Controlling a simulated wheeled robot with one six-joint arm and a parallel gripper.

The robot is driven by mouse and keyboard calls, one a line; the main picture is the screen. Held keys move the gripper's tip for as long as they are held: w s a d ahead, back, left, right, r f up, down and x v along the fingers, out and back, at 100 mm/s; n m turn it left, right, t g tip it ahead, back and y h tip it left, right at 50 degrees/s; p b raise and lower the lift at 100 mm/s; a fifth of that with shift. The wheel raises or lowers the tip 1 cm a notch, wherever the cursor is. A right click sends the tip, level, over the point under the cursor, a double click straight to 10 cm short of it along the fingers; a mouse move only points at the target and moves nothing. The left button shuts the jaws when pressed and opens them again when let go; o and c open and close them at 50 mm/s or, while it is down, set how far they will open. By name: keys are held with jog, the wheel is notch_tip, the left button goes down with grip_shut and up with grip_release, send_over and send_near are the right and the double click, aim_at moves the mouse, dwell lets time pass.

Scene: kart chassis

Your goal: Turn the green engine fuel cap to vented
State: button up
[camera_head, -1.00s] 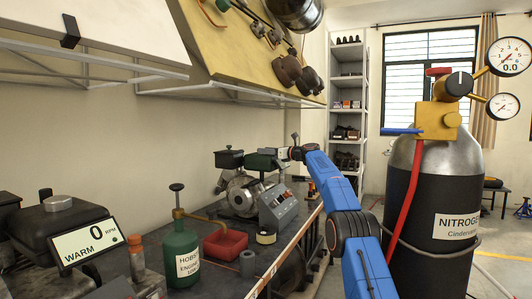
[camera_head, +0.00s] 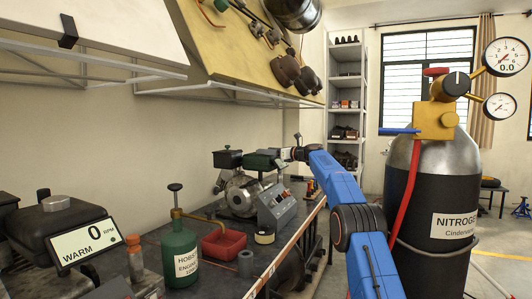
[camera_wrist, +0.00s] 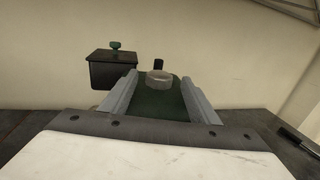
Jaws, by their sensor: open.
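The green engine (camera_head: 240,192) stands on the dark bench against the wall, with a dark green fuel tank (camera_head: 262,161) on top. In the wrist view the tank (camera_wrist: 160,103) lies ahead, with a round grey fuel cap (camera_wrist: 158,77) on it. No vent marking is readable on the cap. My gripper (camera_wrist: 159,80) is open, its two grey fingers either side of the tank and cap in the picture; I cannot tell whether they touch. In the head view my gripper (camera_head: 292,154) is small and partly hidden, at the tank's right end.
A black box with a green knob (camera_wrist: 113,70) stands left of the tank. A red tray (camera_head: 224,243), a green oil can (camera_head: 180,253) and a grey control box (camera_head: 278,207) are on the bench. A nitrogen cylinder (camera_head: 432,215) stands right of my arm. A shelf frame hangs above.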

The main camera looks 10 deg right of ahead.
jog(key=shift+v, duration=2.75)
jog(key=shift+a, duration=0.1)
